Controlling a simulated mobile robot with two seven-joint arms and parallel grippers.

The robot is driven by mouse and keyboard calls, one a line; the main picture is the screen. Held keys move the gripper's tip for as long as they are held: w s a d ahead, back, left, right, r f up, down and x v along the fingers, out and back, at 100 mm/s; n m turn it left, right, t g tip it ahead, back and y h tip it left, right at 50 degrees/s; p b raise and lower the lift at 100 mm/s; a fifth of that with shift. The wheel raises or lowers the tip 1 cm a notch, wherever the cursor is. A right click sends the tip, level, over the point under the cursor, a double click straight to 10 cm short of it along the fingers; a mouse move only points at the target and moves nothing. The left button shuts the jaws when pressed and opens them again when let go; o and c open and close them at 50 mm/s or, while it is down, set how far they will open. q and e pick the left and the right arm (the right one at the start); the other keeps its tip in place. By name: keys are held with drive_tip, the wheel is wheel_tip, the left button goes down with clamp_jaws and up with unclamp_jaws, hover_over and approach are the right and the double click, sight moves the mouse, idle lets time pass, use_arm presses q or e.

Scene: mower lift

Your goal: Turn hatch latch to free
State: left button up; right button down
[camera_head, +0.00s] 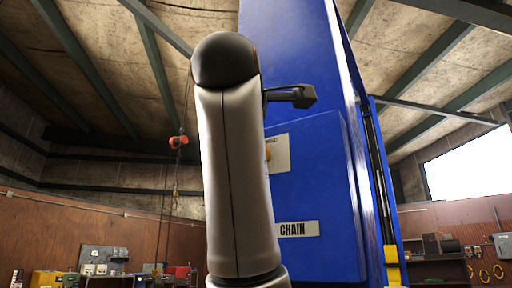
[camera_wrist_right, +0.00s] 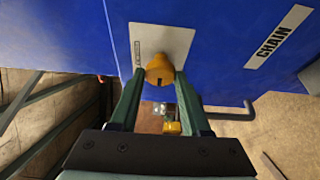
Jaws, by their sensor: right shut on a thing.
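The hatch latch is a yellow-orange knob (camera_wrist_right: 159,70) on a pale plate (camera_wrist_right: 176,42) on the blue hatch (camera_wrist_right: 222,22). In the right wrist view my right gripper (camera_wrist_right: 160,78) has its two green fingers on either side of the knob and is shut on it. A dark slot shows on the knob's face. In the head view only a sliver of the knob (camera_head: 268,152) shows beside the plate (camera_head: 281,156); my arm hides the rest and the gripper. The blue hatch (camera_head: 322,180) looks closed and bears a CHAIN label (camera_head: 298,229). My left gripper is not in view.
A black handle (camera_head: 300,96) sticks out near the hatch's top on the tall blue column (camera_head: 290,50). A yellow part (camera_head: 391,262) sits low on the column's right side. A red hoist block (camera_head: 178,141) hangs behind. Workbenches stand far back.

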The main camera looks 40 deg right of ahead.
drive_tip(key=shift+c, duration=1.9)
unclamp_jaws()
drive_tip(key=shift+a, duration=0.1)
drive_tip(key=b+v, duration=0.2)
drive_tip(key=v, duration=1)
drive_tip(key=shift+s+a, duration=0.15)
drive_tip(key=shift+a, duration=0.05)
